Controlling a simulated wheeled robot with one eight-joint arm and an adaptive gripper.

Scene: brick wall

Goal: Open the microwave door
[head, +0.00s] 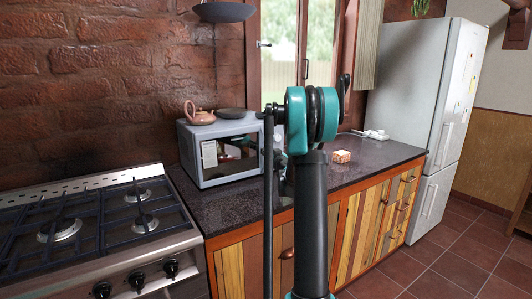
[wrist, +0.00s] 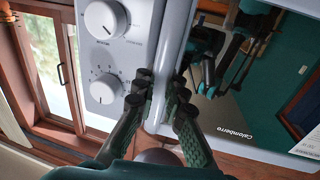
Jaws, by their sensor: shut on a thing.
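The grey microwave (head: 188,152) sits on the dark counter, left of my arm in the head view. Its dark glass door (head: 232,149) faces the room and looks shut or nearly so; its right edge is hidden by my arm. In the wrist view the door glass (wrist: 262,95) is on the right and the panel with two white dials (wrist: 119,55) is on the left. My gripper (wrist: 160,92) is closed on the pale door handle (wrist: 172,45) between panel and glass. In the head view my arm mostly hides the gripper.
A pink teapot (head: 199,115) and a dark pan (head: 232,113) stand on top of the microwave. A gas stove (head: 95,235) is at the left. A small patterned box (head: 341,156) lies on the counter (head: 385,152). A fridge (head: 425,85) stands at the right.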

